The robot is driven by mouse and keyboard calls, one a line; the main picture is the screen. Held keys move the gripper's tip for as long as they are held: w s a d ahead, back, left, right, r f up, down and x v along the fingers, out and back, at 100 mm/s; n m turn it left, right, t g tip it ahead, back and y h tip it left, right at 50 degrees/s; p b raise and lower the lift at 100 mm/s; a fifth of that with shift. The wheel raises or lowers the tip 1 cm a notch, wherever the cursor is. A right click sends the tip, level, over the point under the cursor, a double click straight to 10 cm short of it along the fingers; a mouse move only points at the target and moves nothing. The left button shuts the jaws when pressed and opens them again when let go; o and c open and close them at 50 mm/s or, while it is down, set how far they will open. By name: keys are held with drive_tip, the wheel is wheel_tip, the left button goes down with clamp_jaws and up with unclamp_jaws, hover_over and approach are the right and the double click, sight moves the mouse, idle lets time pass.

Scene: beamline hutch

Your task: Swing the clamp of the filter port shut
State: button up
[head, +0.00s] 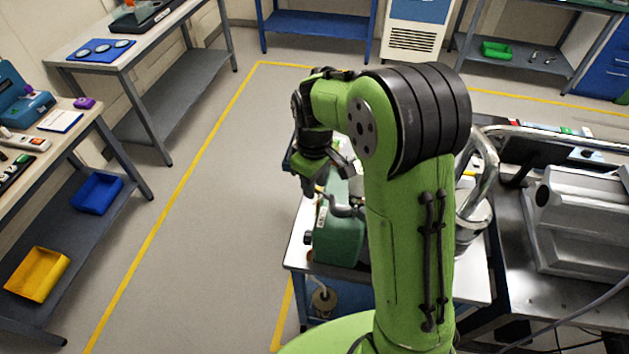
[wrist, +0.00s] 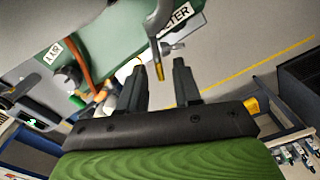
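The green filter unit (head: 338,238) stands on a small white-topped table, partly hidden by my arm. In the wrist view its green face (wrist: 118,30) carries a FILTER label (wrist: 172,22) and an AIR label. In the head view my gripper (head: 307,182) is at the unit's upper left, partly hidden.
Silver piping (head: 484,172) and a grey machine (head: 585,220) stand to the right. The floor to the left is clear up to benches with blue and yellow bins (head: 37,274).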

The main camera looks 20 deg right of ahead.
clamp_jaws()
idle(1.3)
